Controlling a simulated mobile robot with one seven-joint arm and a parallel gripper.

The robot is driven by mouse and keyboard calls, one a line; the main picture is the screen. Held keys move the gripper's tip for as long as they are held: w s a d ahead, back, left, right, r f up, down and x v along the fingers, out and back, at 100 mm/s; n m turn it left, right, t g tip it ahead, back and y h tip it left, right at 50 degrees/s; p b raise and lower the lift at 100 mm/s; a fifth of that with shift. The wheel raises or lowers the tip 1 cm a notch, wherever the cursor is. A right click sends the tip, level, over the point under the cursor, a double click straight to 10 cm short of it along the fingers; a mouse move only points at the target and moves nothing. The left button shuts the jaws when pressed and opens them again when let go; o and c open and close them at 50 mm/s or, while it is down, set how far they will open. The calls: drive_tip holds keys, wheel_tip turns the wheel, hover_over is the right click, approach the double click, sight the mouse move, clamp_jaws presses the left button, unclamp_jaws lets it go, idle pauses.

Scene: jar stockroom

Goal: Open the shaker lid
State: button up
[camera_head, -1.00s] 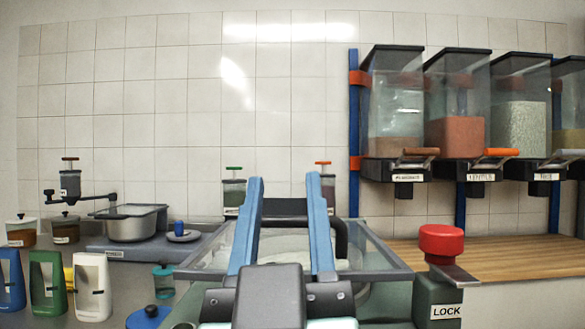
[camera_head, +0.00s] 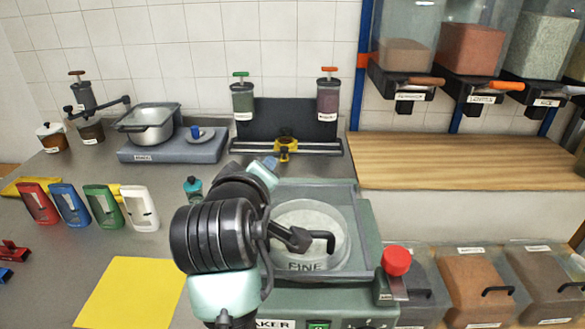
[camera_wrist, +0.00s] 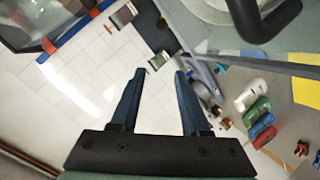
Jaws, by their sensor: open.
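The shaker (camera_head: 365,235) is a green box at the lower middle of the head view. Its clear framed lid (camera_head: 345,192) appears down, over a round sieve marked FINE (camera_head: 306,266). The black lid handle (camera_head: 328,240) is partly hidden by my arm; a black handle also shows at the top right of the wrist view (camera_wrist: 262,22). A red lock knob (camera_head: 397,261) with a metal tab stands at the shaker's right front corner. My gripper (camera_wrist: 158,75) is open and empty, apart from the handle.
Coloured scoops (camera_head: 102,205) and a yellow mat (camera_head: 130,290) lie left. A pot (camera_head: 150,125) on a scale and a rack with two grinders (camera_head: 285,125) stand behind. Dispensers (camera_head: 468,45) hang over a wooden counter (camera_head: 440,160). Several bins (camera_head: 478,285) stand at right.

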drive_tip(key=s+r+n+g+h+p, duration=0.4)
drive_tip(key=s+r+n+g+p, duration=0.55)
drive_tip(key=p, duration=1.95)
drive_tip(key=shift+m+g, duration=0.85)
drive_tip(key=shift+g, duration=0.1)
drive_tip(key=x, duration=1.3)
drive_tip(key=shift+s+d+f+p, duration=0.3)
drive_tip(key=shift+d+f, duration=0.05)
drive_tip(key=shift+d, duration=0.1)
clamp_jaws()
